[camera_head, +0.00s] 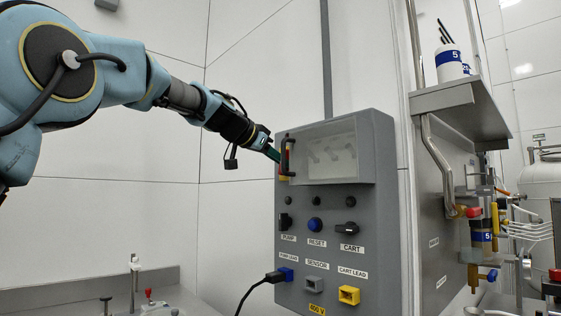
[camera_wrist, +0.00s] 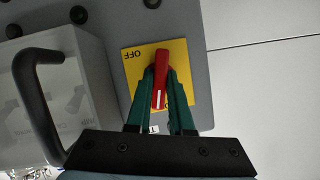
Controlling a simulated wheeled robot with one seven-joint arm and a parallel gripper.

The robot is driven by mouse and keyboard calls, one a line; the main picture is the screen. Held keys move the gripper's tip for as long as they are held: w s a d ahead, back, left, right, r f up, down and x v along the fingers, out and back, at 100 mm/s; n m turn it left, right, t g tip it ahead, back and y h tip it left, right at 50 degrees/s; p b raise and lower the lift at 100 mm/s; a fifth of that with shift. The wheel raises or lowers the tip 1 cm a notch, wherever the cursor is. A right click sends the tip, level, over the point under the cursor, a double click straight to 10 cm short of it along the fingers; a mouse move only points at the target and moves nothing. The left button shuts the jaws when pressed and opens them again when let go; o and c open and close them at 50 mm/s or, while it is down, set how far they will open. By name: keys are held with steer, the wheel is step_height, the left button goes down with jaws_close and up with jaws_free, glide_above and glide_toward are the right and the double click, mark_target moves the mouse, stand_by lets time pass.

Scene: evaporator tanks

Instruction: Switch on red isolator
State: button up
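The red isolator (camera_wrist: 160,79) is a red handle on a yellow plate (camera_wrist: 132,62), seen in the wrist view. The plate's OFF label shows at its upper left; another label by the lower end is mostly hidden by a finger. The handle runs nearly up and down in this view, with a white mark at its lower end. My gripper (camera_wrist: 160,75) has its green fingers on both sides of the handle, seemingly pressed against it. In the head view my gripper (camera_head: 275,155) is at the upper left of the grey control panel (camera_head: 383,215), where the isolator is mostly hidden.
A clear-windowed cover (camera_head: 330,153) with a black handle (camera_head: 288,155) sits right beside the isolator; it fills the left of the wrist view. Below are the PUMP, RESET and CART controls (camera_head: 315,225). A steel shelf (camera_head: 460,108) stands to the right.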

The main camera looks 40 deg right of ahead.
jaws_close()
steer(key=shift+n+g, duration=0.9)
steer(key=shift+n, duration=0.2)
steer(key=o, duration=0.6)
jaws_free()
steer(key=shift+w+a, duration=0.1)
